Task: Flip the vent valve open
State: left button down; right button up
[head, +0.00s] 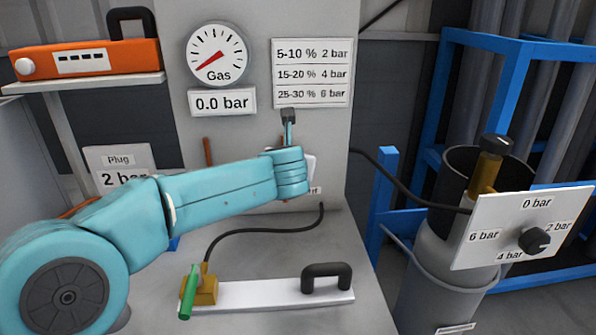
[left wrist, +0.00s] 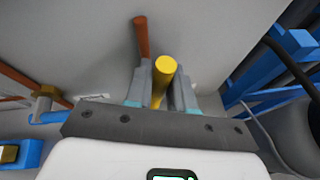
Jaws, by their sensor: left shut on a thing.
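My left arm reaches in from the left in the head view, and its wrist (head: 290,172) is at the grey panel below the pressure chart. In the left wrist view, my left gripper (left wrist: 160,88) is shut on a yellow handle (left wrist: 165,66), which sticks out between the two fingers. I take this handle to be the vent valve's. The wrist hides the handle, the valve body and most of a small white label (head: 313,170) in the head view. The gas gauge (head: 217,55) has its needle at lower left, above a sign (head: 222,101) reading 0.0 bar. My right gripper is not in view.
A white plate (head: 235,295) with a green-handled brass valve (head: 188,291) and a black grip (head: 326,270) lies on the bench. At right are a pressure dial board (head: 510,215), a grey cylinder (head: 425,265) and a blue frame (head: 500,85). An orange case (head: 90,60) sits at upper left.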

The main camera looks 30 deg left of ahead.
pick_arm(q)
jog(key=shift+s+a+r+n+t+h+b, duration=0.15)
jog(key=shift+s+a+n+t+h+b, duration=0.2)
jog(key=shift+a+n+b, duration=0.3)
jog(key=c, duration=1.1)
grip_release()
jog(key=shift+o, duration=0.2)
jog(key=shift+d, duration=0.15)
jog(key=p+v, duration=0.1)
jog(key=v, duration=1.5)
jog(key=shift+s+p, duration=0.2)
jog(key=shift+p, duration=0.1)
